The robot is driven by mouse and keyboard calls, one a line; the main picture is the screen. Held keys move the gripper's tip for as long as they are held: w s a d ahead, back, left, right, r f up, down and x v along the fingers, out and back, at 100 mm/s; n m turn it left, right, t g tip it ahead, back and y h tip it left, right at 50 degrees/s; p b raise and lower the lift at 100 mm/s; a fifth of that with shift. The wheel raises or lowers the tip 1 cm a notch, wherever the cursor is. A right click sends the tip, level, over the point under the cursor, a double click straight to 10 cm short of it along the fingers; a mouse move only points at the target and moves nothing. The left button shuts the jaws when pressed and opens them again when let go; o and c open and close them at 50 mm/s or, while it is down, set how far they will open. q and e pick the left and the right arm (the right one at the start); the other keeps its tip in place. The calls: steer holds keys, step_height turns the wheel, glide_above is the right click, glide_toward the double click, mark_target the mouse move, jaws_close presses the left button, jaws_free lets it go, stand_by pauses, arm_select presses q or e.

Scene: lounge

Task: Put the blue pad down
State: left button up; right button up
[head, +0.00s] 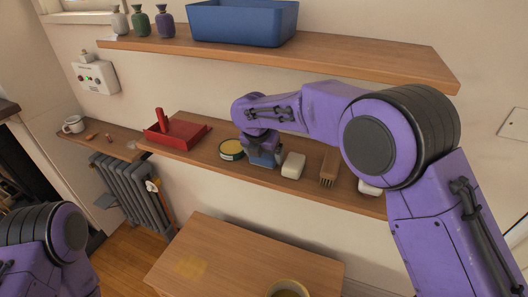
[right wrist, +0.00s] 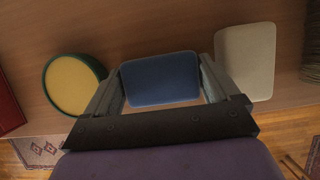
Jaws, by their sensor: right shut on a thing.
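The blue pad (head: 267,159) is at the lower wall shelf (head: 215,158), between a yellow-topped round tin (head: 231,150) and a white block (head: 293,166). My right gripper (head: 262,152) reaches down from above and is shut on the pad. In the right wrist view the pad (right wrist: 160,80) sits between the two fingers of the gripper (right wrist: 164,84). I cannot tell whether its underside touches the shelf. My left arm shows at the lower left of the head view, but its gripper is out of view.
A red dustpan-like tray (head: 178,133) stands left of the tin. A brush (head: 328,168) and another white item (head: 369,188) lie to the right. The upper shelf (head: 350,66) with a blue bin (head: 243,22) hangs above my arm. A wooden table (head: 235,262) stands below.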

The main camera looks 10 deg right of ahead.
steer(key=shift+f, duration=0.1)
steer(key=o, duration=0.7)
steer(key=b+v, duration=0.2)
steer(key=v, duration=0.3)
steer(key=shift+s, duration=0.1)
steer(key=s+a+b, duration=0.1)
steer(key=s+a, duration=0.1)
steer(key=s, duration=0.1)
steer(key=s+a+b, duration=0.1)
steer(key=s+a, duration=0.1)
steer(key=s, duration=0.1)
steer(key=s+a+b, duration=0.1)
steer(key=s+a, duration=0.1)
steer(key=s, duration=0.2)
steer(key=shift+a, duration=0.3)
